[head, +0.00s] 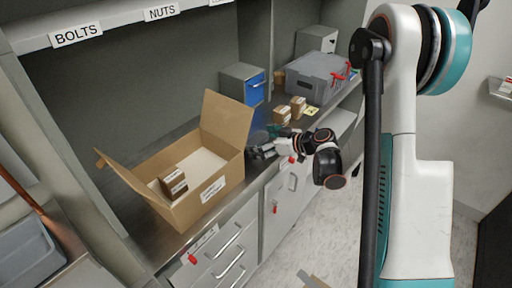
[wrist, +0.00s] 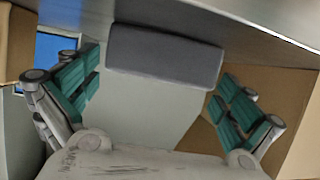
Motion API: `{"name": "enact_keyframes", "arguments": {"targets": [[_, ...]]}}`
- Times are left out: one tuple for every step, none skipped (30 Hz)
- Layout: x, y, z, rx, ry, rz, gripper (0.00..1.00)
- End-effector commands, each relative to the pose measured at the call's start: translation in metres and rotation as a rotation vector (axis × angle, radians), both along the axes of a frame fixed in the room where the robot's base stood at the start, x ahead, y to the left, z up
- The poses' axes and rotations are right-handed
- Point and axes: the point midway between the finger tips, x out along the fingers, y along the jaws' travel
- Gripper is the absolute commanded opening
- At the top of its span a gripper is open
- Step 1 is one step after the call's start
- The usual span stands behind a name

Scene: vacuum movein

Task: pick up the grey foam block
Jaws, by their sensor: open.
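The grey foam block (wrist: 165,55) shows in the wrist view as a dark grey bar, ahead of my gripper and across the gap between its fingers. My gripper (wrist: 157,85) is open, with teal-padded fingers on both sides and nothing clasped between them. I cannot tell how far the block is from the fingertips. In the head view my gripper (head: 262,152) is low over the counter's front part, just right of the open cardboard box. I cannot make out the block clearly in the head view.
A blue-fronted bin (head: 254,88), small cartons (head: 298,106) and a grey crate (head: 310,76) stand farther back on the counter (head: 152,238). Shelving rises behind. Drawers are below the front edge.

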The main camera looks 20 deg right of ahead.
Motion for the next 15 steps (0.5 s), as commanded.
{"name": "enact_keyframes", "arguments": {"targets": [[0.0058, 0.0062, -0.0062, -0.001, 0.0, 0.004, 1.0], [0.0085, 0.0084, -0.0075, -0.001, 0.0, 0.004, 1.0], [0.0114, 0.0106, -0.0087, -0.001, -0.001, 0.003, 1.0], [0.013, 0.0119, -0.0092, 0.0, 0.0, 0.002, 1.0], [0.0141, 0.0128, -0.0095, 0.0, 0.0, 0.001, 1.0], [0.0149, 0.0133, -0.0093, -0.001, -0.001, 0.0, 1.0], [0.0151, 0.0133, -0.009, -0.001, -0.001, 0.0, 1.0], [0.0151, 0.0132, -0.0087, 0.0, 0.0, 0.0, 1.0], [0.0149, 0.013, -0.0084, 0.0, 0.0, 0.0, 1.0], [0.0148, 0.013, -0.0084, 0.0, 0.0, 0.0, 1.0], [0.0148, 0.0129, -0.0082, 0.0, 0.0, 0.0, 1.0], [0.0148, 0.0129, -0.0082, 0.0, 0.0, 0.0, 0.93], [0.0147, 0.0129, -0.0082, 0.0, 0.0, 0.0, 0.86], [0.0147, 0.0128, -0.0083, 0.0, 0.0, 0.0, 0.83], [0.0147, 0.0128, -0.0083, 0.0, 0.0, 0.0, 0.79]]}}
